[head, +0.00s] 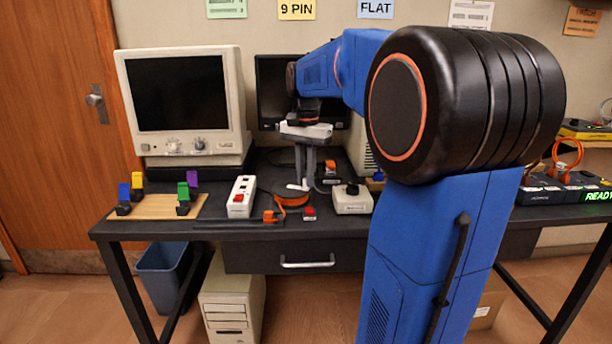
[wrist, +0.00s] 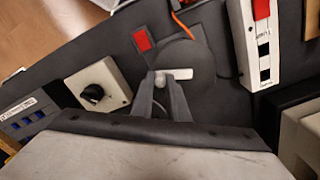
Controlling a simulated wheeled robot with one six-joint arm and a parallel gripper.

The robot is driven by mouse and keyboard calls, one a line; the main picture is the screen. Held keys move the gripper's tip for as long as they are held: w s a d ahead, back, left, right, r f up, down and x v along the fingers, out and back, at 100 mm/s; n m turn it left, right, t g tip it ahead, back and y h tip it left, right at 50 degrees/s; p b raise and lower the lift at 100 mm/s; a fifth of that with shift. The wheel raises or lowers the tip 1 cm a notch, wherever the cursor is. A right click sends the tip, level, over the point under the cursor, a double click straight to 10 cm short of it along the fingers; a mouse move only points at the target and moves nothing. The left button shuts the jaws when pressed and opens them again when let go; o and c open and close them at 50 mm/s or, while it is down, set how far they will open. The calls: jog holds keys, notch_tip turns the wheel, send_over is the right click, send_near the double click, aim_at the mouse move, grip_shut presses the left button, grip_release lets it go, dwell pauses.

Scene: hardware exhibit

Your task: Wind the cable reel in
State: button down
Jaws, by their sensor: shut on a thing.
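The cable reel (head: 294,201) lies on the dark bench with orange cable around it. In the wrist view the reel (wrist: 190,58) shows as a dark round disc with a white crank arm (wrist: 178,74) across it. My gripper (head: 302,181) reaches straight down over the reel. In the wrist view my gripper (wrist: 161,83) is shut on the pale crank knob at the left end of the crank arm. The fingers hide part of the knob. Orange cable (wrist: 181,20) leaves the reel, and an orange plug (head: 269,216) lies near the bench's front edge.
A red button (head: 309,212) sits beside the reel. A white power strip (head: 241,196) stands left, and a white box with a black dial (head: 352,198) stands right. A cream monitor (head: 187,103) and a wooden board (head: 158,206) with coloured pieces are farther left.

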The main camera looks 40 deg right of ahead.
jog(key=c, duration=1.7)
grip_release()
notch_tip(320, 180, up, 18)
jog(key=shift+f, duration=0.25)
jog(key=s+a+f+n+t, duration=0.1)
jog(key=s+a+f+n, duration=0.3)
jog(key=f, duration=0.6)
jog(key=s+a+f+n+t, duration=0.2)
jog(key=s+a+f+n, duration=0.2)
jog(key=s+a+f, duration=0.4)
jog(key=s+a+f+n+t, duration=0.1)
jog(key=s+a+f+n, duration=0.4)
jog(key=s+f, duration=0.5)
jog(key=shift+s+a+f+t, duration=0.2)
jog(key=shift+a+f, duration=0.15)
jog(key=shift+f, duration=0.4)
jog(key=shift+s+a+f+t, duration=0.2)
jog(key=shift+a+f, duration=0.1)
jog(key=shift+f, duration=0.4)
